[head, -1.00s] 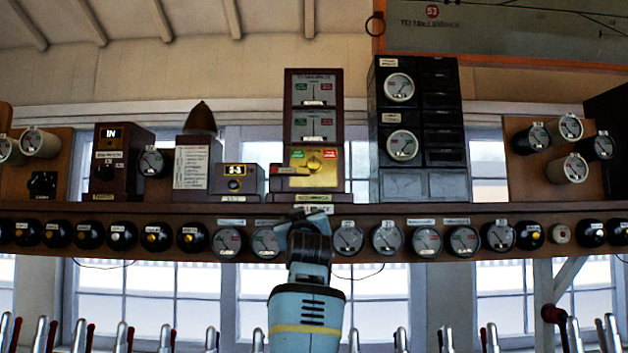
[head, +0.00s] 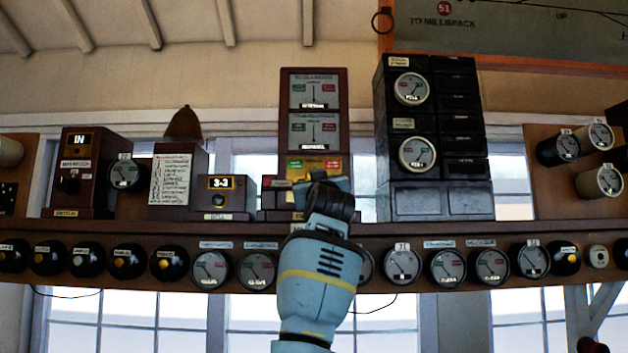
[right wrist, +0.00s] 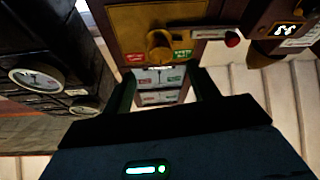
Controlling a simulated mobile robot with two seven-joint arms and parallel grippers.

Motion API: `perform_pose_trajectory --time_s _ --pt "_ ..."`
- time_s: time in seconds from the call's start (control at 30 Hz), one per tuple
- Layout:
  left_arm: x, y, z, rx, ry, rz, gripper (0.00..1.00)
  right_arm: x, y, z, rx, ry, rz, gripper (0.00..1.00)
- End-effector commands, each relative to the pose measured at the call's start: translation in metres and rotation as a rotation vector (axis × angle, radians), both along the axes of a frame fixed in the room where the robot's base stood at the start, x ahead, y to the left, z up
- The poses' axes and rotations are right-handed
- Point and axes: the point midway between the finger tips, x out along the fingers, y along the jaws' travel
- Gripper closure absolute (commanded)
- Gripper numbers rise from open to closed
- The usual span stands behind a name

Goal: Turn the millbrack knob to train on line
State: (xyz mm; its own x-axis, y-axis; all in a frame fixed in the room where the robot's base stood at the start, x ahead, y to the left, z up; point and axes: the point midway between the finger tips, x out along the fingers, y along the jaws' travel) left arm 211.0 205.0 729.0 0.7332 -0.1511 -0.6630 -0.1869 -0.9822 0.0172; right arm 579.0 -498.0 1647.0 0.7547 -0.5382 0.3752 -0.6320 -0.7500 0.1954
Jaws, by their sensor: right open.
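The knob (right wrist: 160,46) is a yellow, brass-coloured knob on a yellow plate, seen upside down in the right wrist view. In the head view the yellow plate (head: 316,165) shows on the dark wooden instrument with two stacked indicators, and my gripper hides most of the knob. A green and a red label flank it. Which way the knob points cannot be told. My right gripper (right wrist: 165,88) is open and empty, its two dark fingers apart and pointing toward the knob, not closed around it. In the head view the right gripper (head: 328,190) is in front of the plate. My left gripper is not in view.
A black cabinet with round dials (head: 430,150) stands close on the right. A small box marked 3-3 (head: 218,197) stands on the left. The shelf (head: 120,230) carries a row of round dials and black bells below. A red button (right wrist: 232,40) is near the plate.

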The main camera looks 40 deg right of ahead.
Motion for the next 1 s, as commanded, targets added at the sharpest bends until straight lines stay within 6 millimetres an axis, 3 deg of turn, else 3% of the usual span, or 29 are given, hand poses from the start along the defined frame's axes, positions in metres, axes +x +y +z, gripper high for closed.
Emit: perform_pose_trajectory --time_s 1.0 --pt "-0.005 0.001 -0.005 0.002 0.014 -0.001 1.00 0.052 -0.038 0.026 0.002 0.002 -0.004 0.41"
